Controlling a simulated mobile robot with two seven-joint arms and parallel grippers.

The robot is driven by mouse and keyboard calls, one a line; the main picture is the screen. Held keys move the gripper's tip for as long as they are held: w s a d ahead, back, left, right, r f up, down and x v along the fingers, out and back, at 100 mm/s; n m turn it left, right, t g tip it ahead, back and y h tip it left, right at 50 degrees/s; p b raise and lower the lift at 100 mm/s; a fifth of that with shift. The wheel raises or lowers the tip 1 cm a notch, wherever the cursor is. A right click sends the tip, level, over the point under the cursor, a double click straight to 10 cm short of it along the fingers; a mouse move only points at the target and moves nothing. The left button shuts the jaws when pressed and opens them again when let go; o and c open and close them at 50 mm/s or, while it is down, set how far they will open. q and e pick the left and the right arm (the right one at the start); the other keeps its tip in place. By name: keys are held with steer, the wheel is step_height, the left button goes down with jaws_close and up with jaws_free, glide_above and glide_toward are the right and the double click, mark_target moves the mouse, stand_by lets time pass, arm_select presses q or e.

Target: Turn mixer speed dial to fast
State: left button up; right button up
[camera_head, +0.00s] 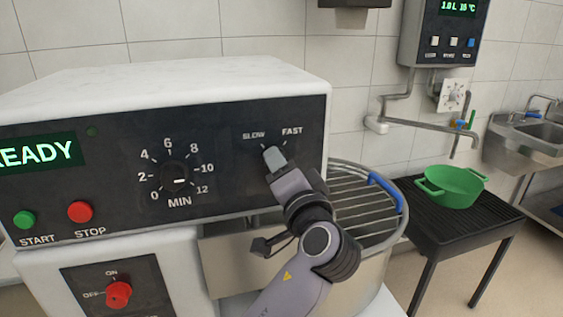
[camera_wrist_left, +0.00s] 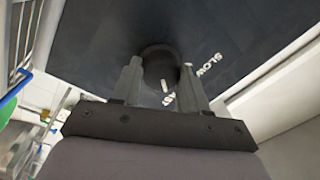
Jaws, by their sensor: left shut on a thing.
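The mixer speed dial is a dark round knob on the black control panel (camera_head: 225,140), under the words SLOW and FAST. In the head view my left gripper (camera_head: 272,158) covers most of it. In the left wrist view the speed dial (camera_wrist_left: 160,60) sits between the two fingers of my left gripper (camera_wrist_left: 162,78), which is shut on it. White marks and the SLOW and FAST lettering show beside the dial, partly behind a finger. My right gripper is not in view.
A minute timer dial (camera_head: 176,177), green start button (camera_head: 24,220), red stop button (camera_head: 80,212) and red on-off knob (camera_head: 118,294) are on the mixer. A wire guard (camera_head: 365,200) covers the bowl at right. A green pot (camera_head: 452,187) stands on a black table.

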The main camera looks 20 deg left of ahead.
arm_select(q)
steer(key=shift+a+r, duration=0.15)
steer(key=shift+r, duration=0.2)
steer(key=o, duration=1.1)
steer(key=shift+c, duration=0.2)
steer(key=shift+w+f, duration=0.1)
steer(key=shift+f, duration=0.2)
